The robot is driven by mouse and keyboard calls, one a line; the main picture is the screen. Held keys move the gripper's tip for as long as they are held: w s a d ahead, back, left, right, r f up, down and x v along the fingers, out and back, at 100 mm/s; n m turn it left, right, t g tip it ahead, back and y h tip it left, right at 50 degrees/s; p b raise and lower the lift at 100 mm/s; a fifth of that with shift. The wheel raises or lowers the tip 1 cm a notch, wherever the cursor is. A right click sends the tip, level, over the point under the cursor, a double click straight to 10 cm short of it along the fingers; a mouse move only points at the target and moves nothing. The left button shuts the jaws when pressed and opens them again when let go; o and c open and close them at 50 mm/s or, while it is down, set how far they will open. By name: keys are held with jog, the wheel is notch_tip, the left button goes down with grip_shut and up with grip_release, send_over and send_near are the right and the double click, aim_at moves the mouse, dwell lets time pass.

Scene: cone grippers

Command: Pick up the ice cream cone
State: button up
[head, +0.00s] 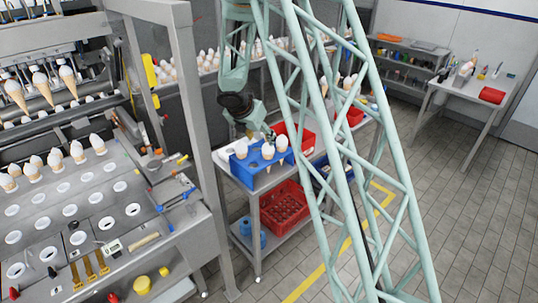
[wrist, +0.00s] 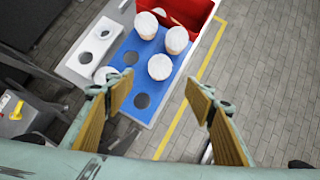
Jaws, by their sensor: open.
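Several white-topped ice cream cones stand upright in a blue holder (head: 238,172) on a cart in the head view; three are a left cone (head: 241,149), a middle cone (head: 267,151) and a right cone (head: 282,143). My gripper (head: 268,136) is just above or behind them there. In the wrist view, my gripper (wrist: 158,98) is open, its two tan-padded fingers wide apart with nothing between the pads. Beyond the fingertips, the blue holder (wrist: 122,75) shows a near cone (wrist: 160,67), a right cone (wrist: 176,40) and a far cone (wrist: 147,24). Their lower parts are hidden.
Empty holes show in the blue holder and in the grey plate (wrist: 84,62) beside it. A red bin (wrist: 190,10) adjoins the holder. A red crate (head: 285,208) sits on the lower shelf. A grey machine (head: 75,210) stands left; tiled floor lies right.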

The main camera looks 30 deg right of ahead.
aim_at(266, 147)
jog(key=shift+f, duration=0.1)
jog(key=shift+x, duration=4.25)
jog(key=shift+d, duration=0.1)
jog(key=shift+x, duration=2.55)
jog(key=shift+c, duration=0.3)
jog(key=c, duration=0.7)
